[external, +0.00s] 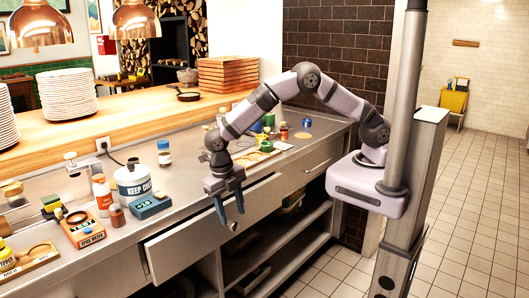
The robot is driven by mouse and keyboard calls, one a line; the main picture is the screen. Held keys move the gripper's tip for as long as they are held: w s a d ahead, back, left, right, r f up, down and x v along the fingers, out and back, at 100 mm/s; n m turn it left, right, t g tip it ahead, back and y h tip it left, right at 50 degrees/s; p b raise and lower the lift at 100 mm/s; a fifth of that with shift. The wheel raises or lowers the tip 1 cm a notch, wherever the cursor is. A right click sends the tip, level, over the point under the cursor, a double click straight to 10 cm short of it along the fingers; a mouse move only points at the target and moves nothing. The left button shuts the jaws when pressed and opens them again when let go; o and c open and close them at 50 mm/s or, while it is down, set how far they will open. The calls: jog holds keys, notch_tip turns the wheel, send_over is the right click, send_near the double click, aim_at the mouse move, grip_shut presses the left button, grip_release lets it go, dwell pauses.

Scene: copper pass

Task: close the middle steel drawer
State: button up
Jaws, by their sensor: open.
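The middle steel drawer (185,245) is in the counter front, at the centre of the external view. Its front panel appears to stand out from the counter, with a dark gap at its left end; how far it is pulled out is hard to tell. My gripper (231,216) points down at the drawer, its two blue fingers apart with nothing between them. The fingers overlap the right half of the drawer front, and whether they touch it cannot be told. They partly cover that side of the drawer.
The steel counter above holds a white "keep cold" tub (133,186), a blue device (150,206), an orange-trimmed scale (83,229) and several bottles. Open shelves (265,255) lie below the drawer.

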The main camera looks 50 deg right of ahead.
jog(key=shift+a+r, duration=0.2)
jog(key=shift+r, duration=1.1)
